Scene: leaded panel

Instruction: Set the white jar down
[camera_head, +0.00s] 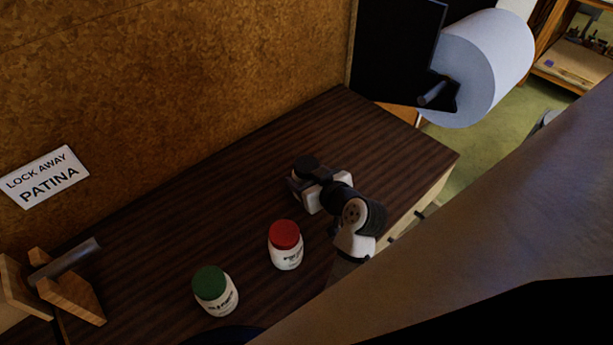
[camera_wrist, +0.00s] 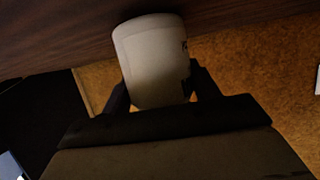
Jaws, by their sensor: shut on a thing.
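The white jar (camera_wrist: 152,60) is between the two fingers of my gripper (camera_wrist: 161,92) in the wrist view, with a bit of dark lettering at its right edge. Its rounded end is close to the dark wood surface; I cannot tell whether it touches. In the head view my gripper (camera_head: 312,187) is over the dark wooden bench top (camera_head: 330,125). A dark round lid (camera_head: 306,163) shows at its far end, and the jar's body there is mostly hidden by the gripper. My gripper is shut on the jar.
A red-lidded jar (camera_head: 285,246) stands just nearer than my gripper, and a green-lidded jar (camera_head: 216,291) stands further left. A wooden holder with a bar (camera_head: 70,285) is at the far left. Bench top behind my gripper is clear. A large paper roll (camera_head: 487,65) hangs beyond.

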